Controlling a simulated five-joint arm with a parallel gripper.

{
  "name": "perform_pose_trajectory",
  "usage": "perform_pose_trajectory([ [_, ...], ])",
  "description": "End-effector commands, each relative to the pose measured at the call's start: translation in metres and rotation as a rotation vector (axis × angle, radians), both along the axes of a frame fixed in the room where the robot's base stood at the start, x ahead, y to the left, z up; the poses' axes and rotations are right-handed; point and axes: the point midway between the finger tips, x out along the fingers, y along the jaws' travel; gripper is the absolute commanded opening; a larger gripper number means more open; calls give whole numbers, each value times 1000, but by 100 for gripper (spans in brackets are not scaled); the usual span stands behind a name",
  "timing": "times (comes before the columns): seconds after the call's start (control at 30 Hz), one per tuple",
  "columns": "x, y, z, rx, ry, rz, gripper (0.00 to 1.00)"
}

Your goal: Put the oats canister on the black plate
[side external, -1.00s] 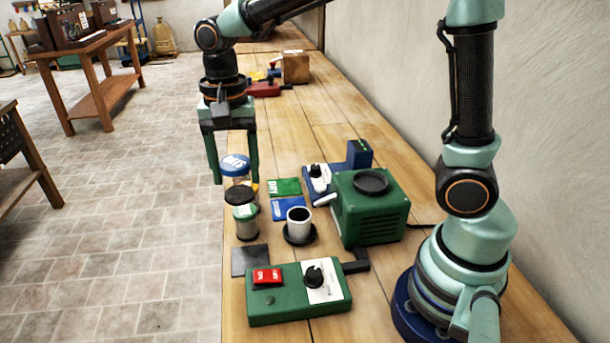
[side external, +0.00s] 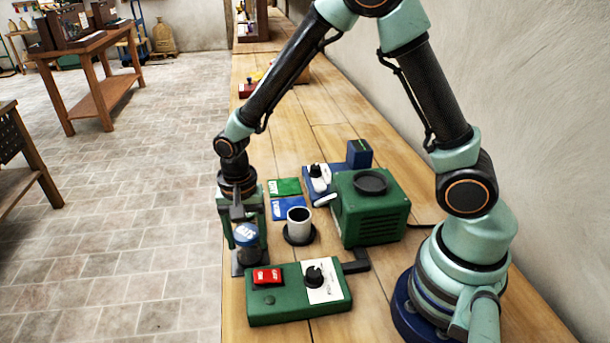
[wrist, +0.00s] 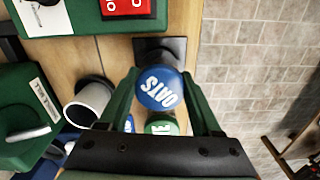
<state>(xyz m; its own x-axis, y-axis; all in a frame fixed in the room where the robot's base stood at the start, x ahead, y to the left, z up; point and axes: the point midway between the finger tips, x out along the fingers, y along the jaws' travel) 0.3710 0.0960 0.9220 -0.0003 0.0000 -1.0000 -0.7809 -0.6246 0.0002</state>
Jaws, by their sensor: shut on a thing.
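The oats canister (side external: 247,235), with a blue lid lettered OATS, is between the fingers of my gripper (side external: 246,243), which is shut on it. In the wrist view its lid (wrist: 157,88) sits between the two green fingers. The black plate (side external: 236,267) shows partly below the canister at the bench's left edge; the wrist view shows its bare part (wrist: 170,48) just past the lid. The canister overlaps the plate in both views. I cannot tell whether its base touches the plate.
A green-lidded jar (wrist: 162,126) stands close behind the canister, hidden by my gripper in the side view. A white cup (side external: 299,222) on a dark saucer is to the right. A green machine (side external: 372,210) stands further right.

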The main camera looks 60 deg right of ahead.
Motion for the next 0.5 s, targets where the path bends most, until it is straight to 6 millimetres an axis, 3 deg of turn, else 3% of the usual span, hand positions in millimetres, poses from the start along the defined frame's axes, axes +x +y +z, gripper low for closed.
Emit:
perform_pose_trajectory([
  [0.4,0,0,-5,0,0,0,0],
  [0.43,0,0,-5,0,0,0,77],
  [0.5,0,0,-5,0,0,0,95],
])
